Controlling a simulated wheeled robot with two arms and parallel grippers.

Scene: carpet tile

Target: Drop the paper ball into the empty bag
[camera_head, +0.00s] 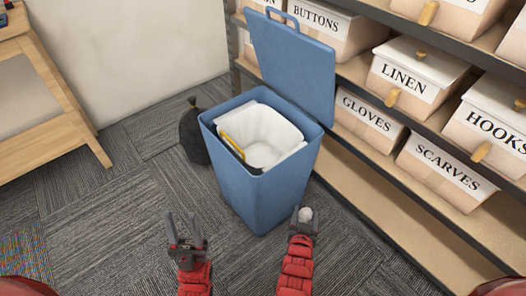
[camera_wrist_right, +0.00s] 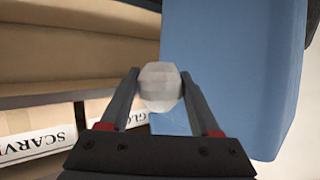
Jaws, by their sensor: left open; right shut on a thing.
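A blue bin (camera_head: 262,188) stands open on the carpet, its lid (camera_head: 292,62) tilted up at the back. My left gripper (camera_head: 186,240) is open and empty, left of the bin's front.
A yellow and dark strip (camera_head: 232,146) lies along the bin's left inner side. A black bag (camera_head: 193,132) sits on the floor left of the bin. Shelves with labelled boxes (camera_head: 416,72) stand close on the right. A wooden bench (camera_head: 42,110) is at the left. Carpet in front is clear.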

